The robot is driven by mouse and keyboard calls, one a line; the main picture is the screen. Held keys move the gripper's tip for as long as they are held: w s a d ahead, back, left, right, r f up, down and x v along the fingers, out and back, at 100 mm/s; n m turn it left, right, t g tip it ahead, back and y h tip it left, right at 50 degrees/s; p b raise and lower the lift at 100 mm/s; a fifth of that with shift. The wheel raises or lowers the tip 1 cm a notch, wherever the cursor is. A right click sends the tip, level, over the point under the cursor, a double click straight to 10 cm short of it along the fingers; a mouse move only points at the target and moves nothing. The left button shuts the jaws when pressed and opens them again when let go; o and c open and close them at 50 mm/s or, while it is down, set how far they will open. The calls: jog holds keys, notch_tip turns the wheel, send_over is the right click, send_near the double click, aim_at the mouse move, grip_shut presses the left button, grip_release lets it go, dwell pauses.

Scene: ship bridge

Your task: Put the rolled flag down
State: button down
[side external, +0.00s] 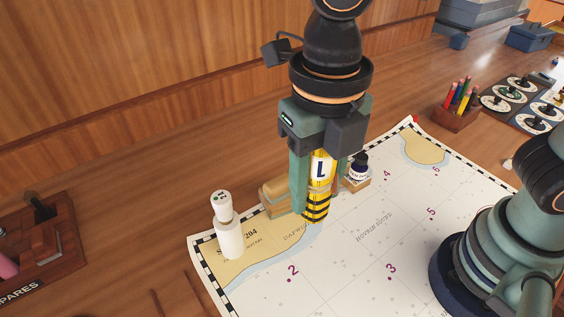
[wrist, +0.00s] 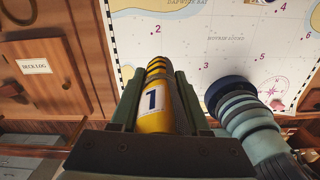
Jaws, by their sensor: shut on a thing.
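The rolled flag (side external: 318,180) is a yellow cylinder with black stripes at its lower end and a white label on its side. My gripper (side external: 319,195) is shut on it, with a green finger on either side. The flag hangs upright over the chart (side external: 345,265), close to its upper left part. I cannot tell whether its lower end touches the chart. In the wrist view the flag (wrist: 157,110) lies between my gripper's fingers (wrist: 155,78), with its striped end pointing away over the chart.
A white bottle-like piece (side external: 229,238) stands left of the flag. A wooden block (side external: 273,198) is close behind it, and a dark ink bottle (side external: 359,167) stands close to the right. A pencil holder (side external: 455,118) stands further back. The chart's numbered middle is clear.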

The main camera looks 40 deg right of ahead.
jog(key=shift+n, duration=0.6)
jog(key=s+f, duration=0.1)
jog(key=f, duration=0.5)
jog(key=s+a+f, duration=0.1)
jog(key=f, duration=0.6)
jog(key=s+f, duration=0.1)
jog(key=f, duration=0.6)
jog(key=shift+a+f, duration=0.1)
jog(key=shift+a, duration=0.05)
jog(key=shift+c, duration=1.9)
grip_release()
jog(key=shift+f, duration=0.1)
